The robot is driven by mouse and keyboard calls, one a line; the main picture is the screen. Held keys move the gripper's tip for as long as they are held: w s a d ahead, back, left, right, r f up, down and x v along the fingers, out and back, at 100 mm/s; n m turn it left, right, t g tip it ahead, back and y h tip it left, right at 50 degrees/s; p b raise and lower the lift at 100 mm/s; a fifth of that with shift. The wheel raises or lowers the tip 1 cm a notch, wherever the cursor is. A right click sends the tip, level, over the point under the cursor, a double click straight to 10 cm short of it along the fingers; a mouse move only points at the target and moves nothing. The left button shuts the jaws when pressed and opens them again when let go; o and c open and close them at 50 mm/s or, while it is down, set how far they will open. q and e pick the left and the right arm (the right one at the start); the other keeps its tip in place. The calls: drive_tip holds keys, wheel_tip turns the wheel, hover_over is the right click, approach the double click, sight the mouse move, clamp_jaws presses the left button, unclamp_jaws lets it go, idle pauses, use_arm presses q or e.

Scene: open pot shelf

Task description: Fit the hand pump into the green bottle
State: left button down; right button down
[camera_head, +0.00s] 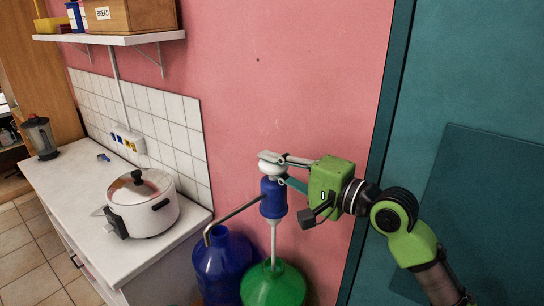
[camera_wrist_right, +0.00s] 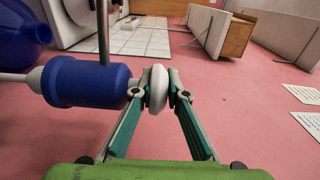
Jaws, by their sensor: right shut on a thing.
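The hand pump (camera_head: 273,197) has a blue body, a white top knob, a bent metal spout pointing left and a white tube hanging down. My right gripper (camera_head: 284,170) is shut on its white knob. The wrist view shows the knob between the fingertips (camera_wrist_right: 159,90), with the blue pump body (camera_wrist_right: 85,82) just left of them. The pump is roughly upright above the green bottle (camera_head: 274,288). The white tube meets the bottle's mouth area; how far it reaches inside is hidden. The blue pump body is clear above the bottle neck. My left gripper is not in view.
A blue bottle (camera_head: 225,262) stands directly left of the green bottle, under the spout. A white counter (camera_head: 95,205) at left carries a rice cooker (camera_head: 143,205) and a blender (camera_head: 41,138). A wall shelf (camera_head: 110,39) is above. The pink wall is close behind the bottles.

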drive_tip(key=b, duration=0.2)
hover_over(273, 228)
drive_tip(key=shift+w+a+f, duration=0.1)
drive_tip(key=shift+f, duration=2.65)
wheel_tip(273, 228, down, 9)
drive_tip(key=b, duration=0.5)
drive_tip(key=shift+r+b, duration=0.2)
drive_tip(key=shift+b, duration=0.1)
drive_tip(key=shift+f, duration=0.45)
drive_tip(key=shift+f+b, duration=0.8)
drive_tip(key=shift+f, duration=0.6)
